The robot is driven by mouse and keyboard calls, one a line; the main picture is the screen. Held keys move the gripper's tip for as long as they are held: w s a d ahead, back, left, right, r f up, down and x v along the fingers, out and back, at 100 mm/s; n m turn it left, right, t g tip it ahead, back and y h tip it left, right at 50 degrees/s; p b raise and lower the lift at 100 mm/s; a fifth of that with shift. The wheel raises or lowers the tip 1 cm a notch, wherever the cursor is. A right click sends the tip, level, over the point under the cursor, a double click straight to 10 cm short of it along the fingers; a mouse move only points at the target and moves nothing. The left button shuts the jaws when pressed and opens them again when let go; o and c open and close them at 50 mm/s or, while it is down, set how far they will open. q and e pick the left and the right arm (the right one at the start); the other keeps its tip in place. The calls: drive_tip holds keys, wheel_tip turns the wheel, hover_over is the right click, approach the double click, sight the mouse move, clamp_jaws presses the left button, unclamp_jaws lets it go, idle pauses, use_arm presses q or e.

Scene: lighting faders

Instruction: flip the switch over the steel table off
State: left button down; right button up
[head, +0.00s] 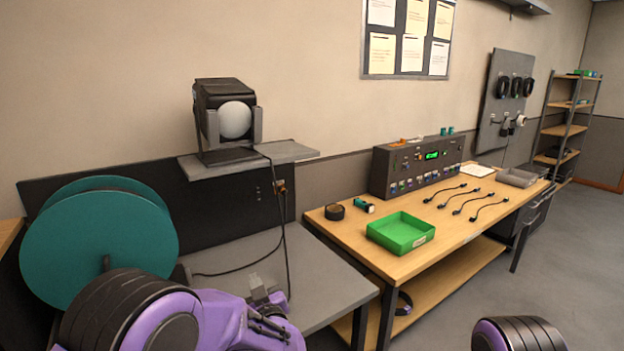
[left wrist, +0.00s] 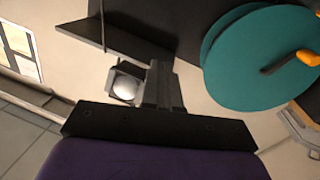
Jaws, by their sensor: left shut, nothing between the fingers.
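The steel table (head: 335,284) has a grey top and stands in the left half of the head view. A dark backboard (head: 228,212) rises behind it. A small brownish fitting (head: 280,187) sits on the board near its right end, with a dark cord at it. It may be the switch, but its position is too small to read. My left gripper (head: 262,286) is low in front of the board, over the table, apart from the fitting. Its shut, empty fingers also show in the left wrist view (left wrist: 163,84). My right gripper is out of view.
A lamp (head: 228,120) stands on a grey shelf (head: 295,152) above the table. A large teal disc (head: 90,240) is at left. A cord (head: 285,245) hangs to the tabletop. A wooden bench (head: 460,240) with a green tray (head: 400,233) stands at right.

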use_arm(q)
drive_tip(key=s+a+f+g+h+b, duration=0.1)
drive_tip(key=s+a+f, duration=0.15)
drive_tip(key=f, duration=0.35)
drive_tip(key=s+a+f+m+g+h+b, duration=0.1)
drive_tip(key=s+a+f, duration=0.1)
drive_tip(key=s+f, duration=0.3)
drive_tip(key=s+a+f+g+h+b, duration=0.1)
drive_tip(key=s+a+f, duration=0.1)
drive_tip(key=f, duration=0.4)
drive_tip(key=s+a+f+g+b, duration=0.2)
drive_tip(key=s+f, duration=0.5)
drive_tip(key=s, duration=0.4)
drive_tip(key=s+a+f+g+b, duration=0.2)
drive_tip(key=s+a+f+g, duration=0.2)
drive_tip(key=s+f, duration=0.4)
drive_tip(key=s+a+f+g+h+b, duration=0.1)
drive_tip(key=s+a+f+g, duration=0.3)
drive_tip(key=s, duration=1.2)
wheel_tip(320, 180, down, 4)
drive_tip(key=shift+s+f+n+b, duration=0.1)
drive_tip(key=shift+s+n+b, duration=0.25)
drive_tip(key=shift+b, duration=0.5)
